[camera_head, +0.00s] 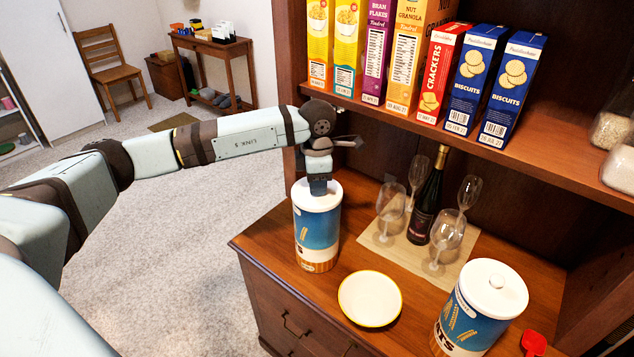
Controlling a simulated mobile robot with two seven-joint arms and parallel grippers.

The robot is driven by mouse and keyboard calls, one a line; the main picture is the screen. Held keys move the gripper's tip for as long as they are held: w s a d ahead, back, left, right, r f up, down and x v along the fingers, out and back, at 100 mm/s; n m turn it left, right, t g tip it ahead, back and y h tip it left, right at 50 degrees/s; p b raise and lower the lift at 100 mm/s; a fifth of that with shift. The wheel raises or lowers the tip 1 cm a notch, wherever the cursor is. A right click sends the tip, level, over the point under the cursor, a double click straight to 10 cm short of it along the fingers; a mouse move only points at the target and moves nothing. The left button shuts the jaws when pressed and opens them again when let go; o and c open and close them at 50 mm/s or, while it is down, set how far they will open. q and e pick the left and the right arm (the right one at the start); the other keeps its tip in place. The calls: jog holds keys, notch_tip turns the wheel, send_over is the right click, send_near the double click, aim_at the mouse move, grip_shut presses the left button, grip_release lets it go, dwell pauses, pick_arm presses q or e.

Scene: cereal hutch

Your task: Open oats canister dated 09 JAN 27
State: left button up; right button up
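A blue oats canister (317,235) with a white lid (302,195) stands upright at the left end of the hutch counter. My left gripper (319,190) points down onto the middle of this lid and hides its knob. Whether its fingers are closed on the knob cannot be told. The lid appears seated on the canister. A second oats canister (463,318) stands at the front right, with its white lid (492,287) on and its knob clear. No date is readable on either canister. My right gripper is not in view.
A cream plate (370,299) lies between the canisters. Behind it, a dark bottle (427,200) and several glasses (446,238) stand on a mat (465,258). A red object (534,342) lies at the right. The shelf above holds several boxes (472,75).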

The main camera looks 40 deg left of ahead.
pick_arm(q)
jog(key=shift+c, duration=0.5)
jog(key=shift+r, duration=0.15)
jog(key=shift+r+p, duration=1.3)
jog(key=shift+r, duration=1.1)
jog(key=shift+d, duration=0.1)
